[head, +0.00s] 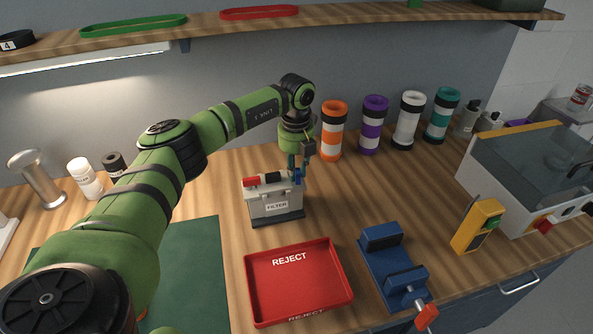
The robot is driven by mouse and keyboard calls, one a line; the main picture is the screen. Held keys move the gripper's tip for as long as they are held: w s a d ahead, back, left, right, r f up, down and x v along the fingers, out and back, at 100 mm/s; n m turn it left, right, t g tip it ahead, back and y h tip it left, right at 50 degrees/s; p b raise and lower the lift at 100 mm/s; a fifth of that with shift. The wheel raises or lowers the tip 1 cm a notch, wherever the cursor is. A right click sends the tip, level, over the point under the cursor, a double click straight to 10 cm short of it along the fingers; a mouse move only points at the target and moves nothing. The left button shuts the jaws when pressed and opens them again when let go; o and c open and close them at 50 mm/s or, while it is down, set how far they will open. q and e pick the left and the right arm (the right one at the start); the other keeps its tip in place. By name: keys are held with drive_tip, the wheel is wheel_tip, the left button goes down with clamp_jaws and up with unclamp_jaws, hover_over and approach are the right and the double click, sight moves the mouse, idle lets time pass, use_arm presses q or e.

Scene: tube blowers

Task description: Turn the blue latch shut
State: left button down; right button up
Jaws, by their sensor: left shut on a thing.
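The blue latch (297,176) is a small blue piece at the right end of the top of a grey box labelled FILTER (272,205). A red piece (251,181) and a black piece (272,177) sit along the same top edge to its left. My left gripper (298,168) points down from above at the right end of the box, shut on the blue latch. Its fingers partly hide the latch, and the latch's exact angle is too small to tell. My right gripper is not in the head view.
A red REJECT tray (338,298) lies in front of the box, with a blue vise (382,268) to its right. Orange (332,143), purple (371,136), white (406,133) and teal (439,126) banded tubes stand behind. A yellow handheld device (474,229) stands at right.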

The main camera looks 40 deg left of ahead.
use_arm(q)
drive_tip(key=m+b, duration=0.1)
drive_tip(key=m, duration=0.2)
drive_tip(key=shift+a+m, duration=0.15)
drive_tip(key=shift+m, duration=0.25)
drive_tip(key=m+b, duration=0.1)
drive_tip(key=m, duration=0.2)
drive_tip(key=shift+w+a+m, duration=0.1)
drive_tip(key=shift+m, duration=0.2)
drive_tip(key=m+b, duration=0.1)
drive_tip(key=m, duration=0.2)
drive_tip(key=shift+w+a+m, duration=0.1)
drive_tip(key=shift+m, duration=0.2)
drive_tip(key=shift+w+m+b, duration=0.15)
drive_tip(key=shift+m+b, duration=0.15)
drive_tip(key=shift+m, duration=1.8)
drive_tip(key=c, duration=1.1)
unclamp_jaws()
